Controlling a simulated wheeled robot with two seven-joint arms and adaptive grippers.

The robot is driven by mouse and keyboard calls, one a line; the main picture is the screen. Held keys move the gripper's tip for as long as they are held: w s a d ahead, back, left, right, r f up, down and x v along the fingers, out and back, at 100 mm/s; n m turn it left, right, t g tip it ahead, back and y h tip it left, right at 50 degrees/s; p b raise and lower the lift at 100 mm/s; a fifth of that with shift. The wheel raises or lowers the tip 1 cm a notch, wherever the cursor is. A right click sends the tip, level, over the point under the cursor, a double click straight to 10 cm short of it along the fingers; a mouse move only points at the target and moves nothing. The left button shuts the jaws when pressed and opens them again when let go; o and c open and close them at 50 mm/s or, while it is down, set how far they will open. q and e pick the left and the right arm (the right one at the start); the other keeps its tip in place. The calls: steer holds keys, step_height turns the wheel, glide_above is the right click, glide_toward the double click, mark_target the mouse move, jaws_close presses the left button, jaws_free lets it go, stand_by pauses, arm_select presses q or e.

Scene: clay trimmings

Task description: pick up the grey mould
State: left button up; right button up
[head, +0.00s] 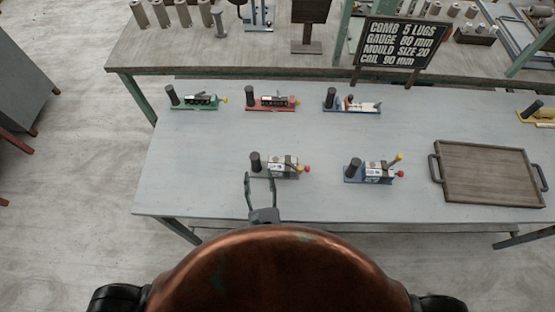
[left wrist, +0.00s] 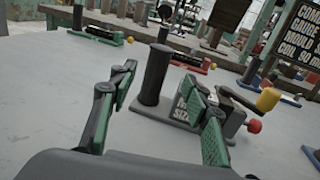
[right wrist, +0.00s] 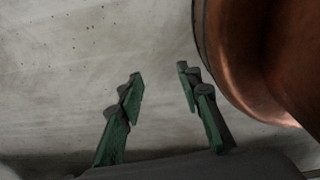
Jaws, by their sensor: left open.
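The grey mould (head: 283,166) stands on the table's front part, with a black upright handle (head: 255,161), a labelled block, and red and yellow knobs. My left gripper (head: 260,178) is open just in front of it, fingers pointing at the handle. In the left wrist view, the handle (left wrist: 154,74) shows between and beyond the two green fingertips (left wrist: 160,88); the right finger partly hides the labelled block. I see no contact. My right gripper (right wrist: 160,82) is open and empty over the floor, seen only in the right wrist view.
A blue-based mould (head: 373,172) stands to the right, then a wooden tray (head: 485,201). Green (head: 195,101), red (head: 271,103) and blue (head: 352,105) moulds line the back. A sign (head: 402,41) stands behind. The table's left part (head: 190,160) is clear.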

mark_target(256, 163)
arm_select(q)
steer(key=shift+w+a, duration=0.2)
steer(key=shift+w, duration=0.4)
steer(key=shift+w+a, duration=0.15)
steer(key=shift+w, duration=0.45)
steer(key=shift+w+a+r, duration=0.1)
steer(key=shift+w, duration=0.2)
steer(key=w, duration=0.3)
steer(key=shift+w+a, duration=0.25)
steer(key=shift+a, duration=0.05)
steer(key=shift+w+a, duration=0.1)
steer(key=shift+w, duration=0.25)
steer(key=c, duration=0.6)
steer(key=shift+s, duration=0.1)
jaws_close()
arm_select(e)
steer(key=shift+s+d, duration=0.1)
steer(key=shift+s, duration=0.8)
arm_select(q)
steer(key=shift+r, duration=0.1)
